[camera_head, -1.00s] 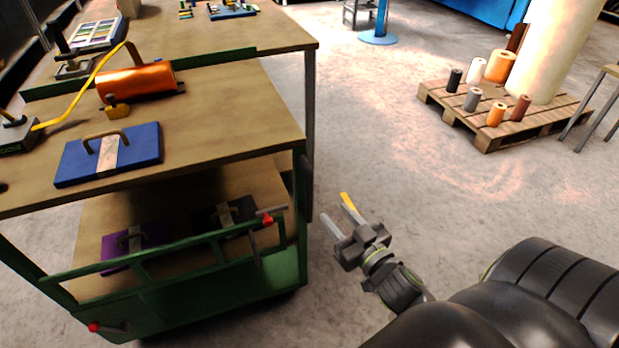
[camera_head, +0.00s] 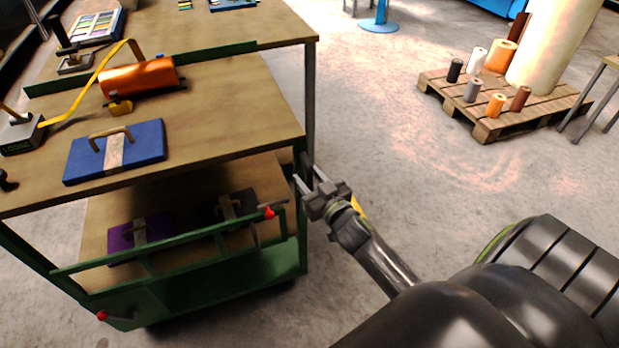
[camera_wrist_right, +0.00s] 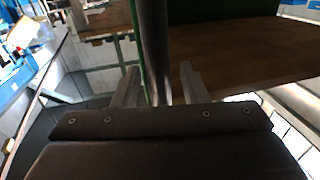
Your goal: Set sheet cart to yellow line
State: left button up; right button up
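The sheet cart (camera_head: 225,150) stands at left in the head view, with a wooden top, a lower shelf and a green frame. My right gripper (camera_head: 305,179) is beside its near right corner. In the right wrist view, the gripper's fingers (camera_wrist_right: 157,88) are apart, with a dark upright bar (camera_wrist_right: 153,45) showing between them. I cannot tell whether they touch it. A short yellow strip (camera_head: 358,207), seemingly on the floor, shows behind my right wrist; it may be part of the yellow line, mostly hidden. My left gripper is out of view.
A table (camera_head: 285,30) stands close behind the cart. A pallet (camera_head: 487,128) with several rolls is at the right. The floor between is clear.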

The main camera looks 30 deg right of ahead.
grip_shut()
